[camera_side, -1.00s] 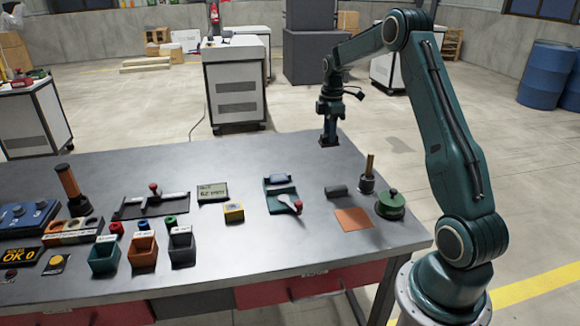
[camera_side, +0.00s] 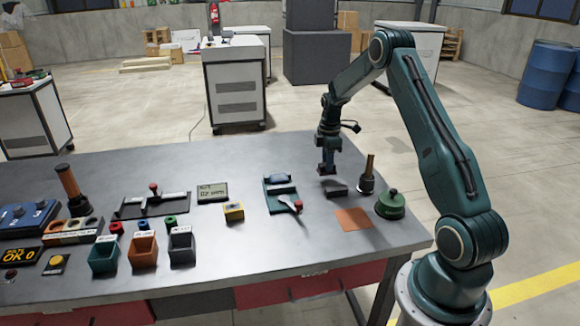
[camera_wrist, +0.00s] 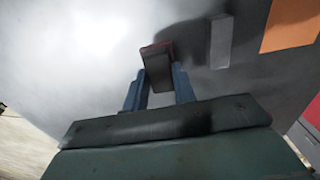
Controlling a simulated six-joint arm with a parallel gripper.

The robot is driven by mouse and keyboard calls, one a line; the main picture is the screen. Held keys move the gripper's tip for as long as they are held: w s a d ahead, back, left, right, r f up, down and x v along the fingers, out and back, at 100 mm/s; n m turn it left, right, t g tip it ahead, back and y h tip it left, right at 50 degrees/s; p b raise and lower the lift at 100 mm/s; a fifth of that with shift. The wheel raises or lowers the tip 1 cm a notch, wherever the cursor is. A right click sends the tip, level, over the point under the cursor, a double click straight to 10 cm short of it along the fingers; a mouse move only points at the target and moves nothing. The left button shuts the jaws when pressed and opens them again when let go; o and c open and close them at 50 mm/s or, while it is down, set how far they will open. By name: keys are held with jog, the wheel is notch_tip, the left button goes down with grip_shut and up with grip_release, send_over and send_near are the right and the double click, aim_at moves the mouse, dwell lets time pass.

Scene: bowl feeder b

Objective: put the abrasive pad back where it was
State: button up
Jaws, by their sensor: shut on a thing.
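My gripper (camera_wrist: 157,88) is shut on a small dark block with a reddish-brown edge, which looks like the abrasive pad (camera_wrist: 157,68). In the side view my gripper (camera_side: 327,168) is above the back right part of the table, just behind a dark grey block (camera_side: 336,190). The pad (camera_side: 327,170) shows there as a small brownish patch under the fingers. It appears clear of the tabletop. An orange square (camera_side: 353,219) lies flat in front of the grey block. Both the grey block (camera_wrist: 221,42) and the orange square (camera_wrist: 292,22) also show in the wrist view.
A cup with an upright wooden handle (camera_side: 367,178) and a green round lidded pot (camera_side: 391,205) stand close to the right of the grey block. A blue-and-green device with a red-tipped lever (camera_side: 283,193) stands to the left.

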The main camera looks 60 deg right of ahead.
jog(key=shift+f, duration=1.45)
jog(key=o, duration=0.9)
jog(key=shift+f, duration=0.1)
jog(key=shift+o, duration=0.2)
notch_tip(320, 180, up, 12)
